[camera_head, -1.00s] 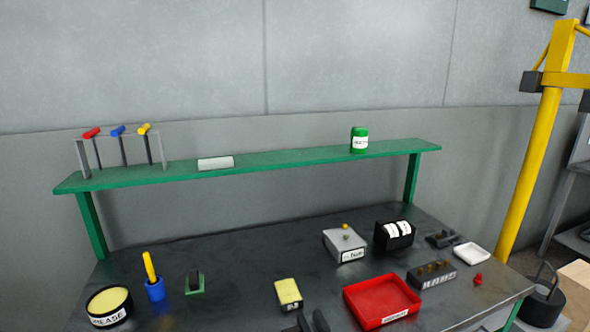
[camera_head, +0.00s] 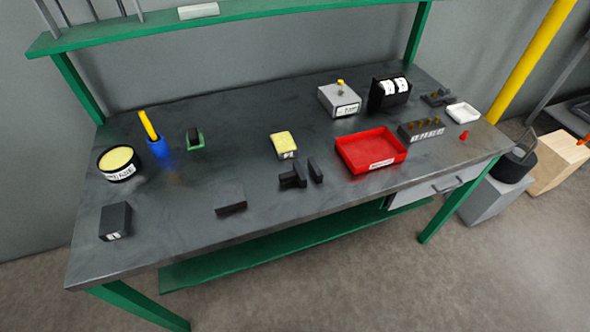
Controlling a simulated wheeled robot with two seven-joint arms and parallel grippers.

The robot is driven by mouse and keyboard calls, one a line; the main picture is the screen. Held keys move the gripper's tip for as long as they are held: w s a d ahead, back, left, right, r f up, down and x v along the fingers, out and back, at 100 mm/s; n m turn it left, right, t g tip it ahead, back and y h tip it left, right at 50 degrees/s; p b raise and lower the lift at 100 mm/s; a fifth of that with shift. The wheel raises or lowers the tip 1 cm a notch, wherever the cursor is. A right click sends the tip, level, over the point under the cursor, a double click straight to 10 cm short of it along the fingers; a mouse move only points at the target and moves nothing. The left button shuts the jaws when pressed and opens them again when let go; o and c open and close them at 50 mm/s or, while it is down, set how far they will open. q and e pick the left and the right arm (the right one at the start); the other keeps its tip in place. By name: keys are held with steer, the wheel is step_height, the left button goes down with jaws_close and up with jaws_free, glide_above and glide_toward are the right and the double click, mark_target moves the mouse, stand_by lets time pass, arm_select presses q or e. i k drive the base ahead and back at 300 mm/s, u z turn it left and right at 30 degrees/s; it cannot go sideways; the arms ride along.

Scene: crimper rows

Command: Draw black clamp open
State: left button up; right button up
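What looks like the black clamp (camera_head: 292,179) stands near the front edge of the workbench, about the middle. It has a dark block-like body on the left and an upright black jaw (camera_head: 316,170) on the right, with a narrow gap showing between them. Neither of my grippers is in the head view, so nothing is seen touching the clamp.
On the workbench (camera_head: 240,135), a red tray (camera_head: 366,166) lies right of the clamp and a yellow-topped block (camera_head: 284,145) behind it. A flat dark block (camera_head: 230,200) and a black box (camera_head: 115,221) lie left. A drawer (camera_head: 440,187) is under the right front.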

mark_target(297, 172)
steer(key=u, duration=2.05)
steer(key=k, duration=1.4)
steer(key=z, duration=2.05)
steer(key=i, duration=0.5)
